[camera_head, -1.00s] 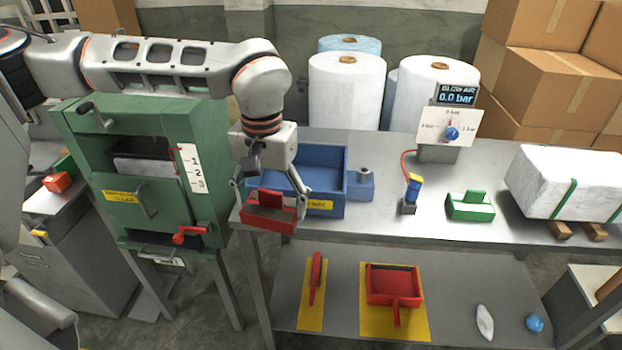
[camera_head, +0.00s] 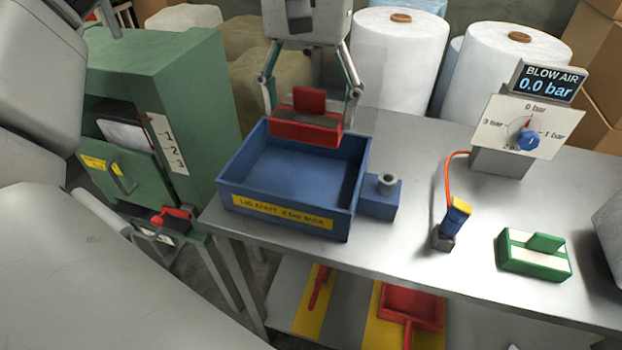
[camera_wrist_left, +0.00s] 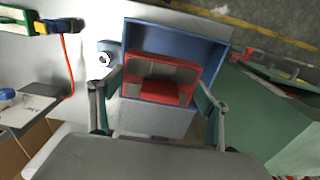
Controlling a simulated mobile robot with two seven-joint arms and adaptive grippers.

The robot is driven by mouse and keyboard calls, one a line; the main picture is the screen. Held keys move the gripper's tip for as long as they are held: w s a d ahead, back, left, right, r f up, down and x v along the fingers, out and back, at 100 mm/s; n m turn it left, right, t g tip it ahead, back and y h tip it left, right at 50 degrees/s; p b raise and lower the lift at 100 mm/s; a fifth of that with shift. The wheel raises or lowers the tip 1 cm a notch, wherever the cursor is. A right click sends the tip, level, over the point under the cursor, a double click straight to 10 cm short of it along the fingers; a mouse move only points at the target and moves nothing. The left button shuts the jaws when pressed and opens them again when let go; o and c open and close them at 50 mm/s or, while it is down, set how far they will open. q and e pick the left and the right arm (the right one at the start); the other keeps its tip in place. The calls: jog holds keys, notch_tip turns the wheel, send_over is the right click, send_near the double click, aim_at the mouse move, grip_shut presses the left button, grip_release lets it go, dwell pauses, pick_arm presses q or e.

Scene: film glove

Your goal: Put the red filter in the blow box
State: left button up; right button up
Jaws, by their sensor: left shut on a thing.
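The red filter (camera_head: 306,128) is held between the two fingers of my left gripper (camera_head: 311,104), which is shut on its sides. The blue blow box (camera_head: 340,224) stands open on the grey table with a yellow label on its front. In the head view the filter hangs level at the box's back wall. In the wrist view the filter (camera_wrist_left: 163,68) overlaps the opening of the box (camera_wrist_left: 215,35) and its back edge. I cannot tell how far above the rim it is. The box looks empty. My right gripper is not in view.
A blow air gauge (camera_head: 523,127) with a 0.0 bar display stands at the table's back. A blue-yellow nozzle (camera_head: 456,215) and a green-and-white block (camera_head: 535,254) are right of the box. A green cabinet (camera_head: 197,105) is at left.

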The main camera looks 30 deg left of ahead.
aim_at(309, 131)
pick_arm(q)
notch_tip(309, 131, down, 17)
jog(key=shift+w+r+b, duration=0.1)
jog(key=shift+r+b, duration=0.05)
jog(key=shift+b, duration=0.9)
jog(key=o, duration=0.9)
notch_tip(309, 131, up, 12)
jog(key=shift+r+p, duration=0.1)
jog(key=shift+p, duration=0.7)
